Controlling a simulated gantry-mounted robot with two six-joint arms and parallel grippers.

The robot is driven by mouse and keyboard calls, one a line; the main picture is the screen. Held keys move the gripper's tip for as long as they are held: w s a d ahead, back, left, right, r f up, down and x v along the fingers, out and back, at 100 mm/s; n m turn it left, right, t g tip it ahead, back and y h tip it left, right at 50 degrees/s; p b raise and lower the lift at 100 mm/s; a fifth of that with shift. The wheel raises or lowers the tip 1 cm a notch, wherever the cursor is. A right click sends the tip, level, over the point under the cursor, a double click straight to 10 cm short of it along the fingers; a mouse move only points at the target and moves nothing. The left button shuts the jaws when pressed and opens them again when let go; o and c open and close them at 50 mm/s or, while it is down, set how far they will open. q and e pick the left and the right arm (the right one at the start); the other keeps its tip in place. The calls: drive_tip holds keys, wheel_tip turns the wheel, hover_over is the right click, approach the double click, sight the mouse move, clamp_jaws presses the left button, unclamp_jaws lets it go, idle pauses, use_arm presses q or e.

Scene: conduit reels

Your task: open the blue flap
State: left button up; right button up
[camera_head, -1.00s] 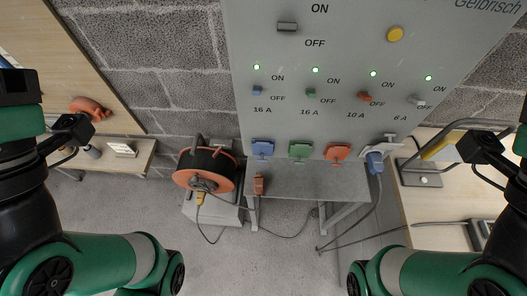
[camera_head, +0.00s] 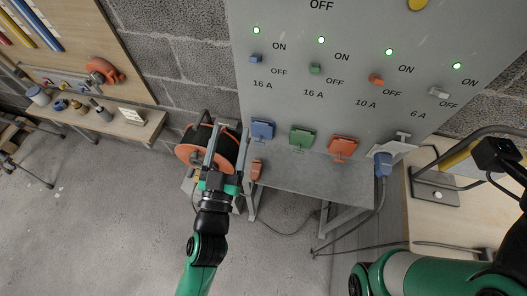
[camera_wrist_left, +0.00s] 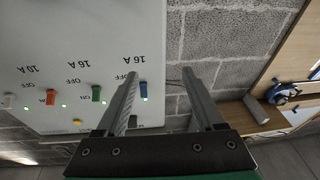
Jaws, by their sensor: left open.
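The blue flap (camera_head: 262,131) is at the lower left of the grey panel (camera_head: 300,88) in the head view, below the blue switch (camera_head: 256,58), and looks shut. My left gripper (camera_head: 229,132) is open and empty, just left of the blue flap and apart from it as seen here. Its two fingers point up the picture. In the left wrist view the open fingers (camera_wrist_left: 160,75) show with nothing between them. That view shows the panel upside down with the blue switch (camera_wrist_left: 143,89), but not the blue flap.
A green flap (camera_head: 302,138) and a red flap (camera_head: 343,148) sit right of the blue one. A blue plug (camera_head: 383,164) is in the rightmost socket. An orange cable reel (camera_head: 190,157) stands behind my left gripper. A workbench (camera_head: 470,205) is at the right.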

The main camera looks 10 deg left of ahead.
use_arm(q)
drive_tip(key=s+d+f+m+g+h+b, duration=0.1)
drive_tip(key=s+d+f, duration=0.15)
drive_tip(key=f, duration=0.45)
drive_tip(key=s+d+f+m+g+b, duration=0.1)
drive_tip(key=s+f+g, duration=0.15)
drive_tip(key=f, duration=0.45)
approach(260, 136)
drive_tip(key=shift+t+h, duration=0.35)
drive_tip(key=shift+h, duration=0.05)
drive_tip(key=w, duration=0.4)
drive_tip(key=w+d+b, duration=0.1)
drive_tip(key=shift+w+f, duration=0.3)
drive_tip(key=shift+w, duration=0.1)
clamp_jaws()
use_arm(e)
wheel_tip(260, 136, down, 4)
drive_tip(key=shift+d, duration=0.15)
